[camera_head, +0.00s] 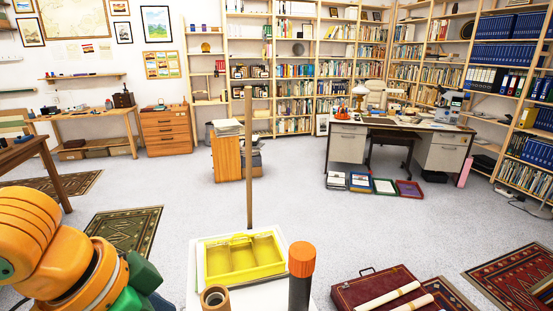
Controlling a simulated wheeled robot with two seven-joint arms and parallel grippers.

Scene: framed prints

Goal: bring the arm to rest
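My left arm (75,260), orange with green parts, is folded at the lower left corner. Neither of its fingertips shows, so its gripper is out of view. My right arm and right gripper are not in view. A yellow open tray with compartments (206,262) sits on a white surface (195,287) at the bottom centre. A dark cylinder with an orange top (301,262) stands upright to its right. A brown, hollow-topped cylinder (215,298) is in front of it. A tall wooden pole (249,150) rises upright just behind the tray; its lower end is hard to make out.
A dark red case (350,290) with pale rolls (388,299) lies at the lower right. A desk (400,130) and framed prints (385,187) stand farther back. A wooden cabinet (226,158) is left of the pole. Grey floor (330,230) is clear in the middle.

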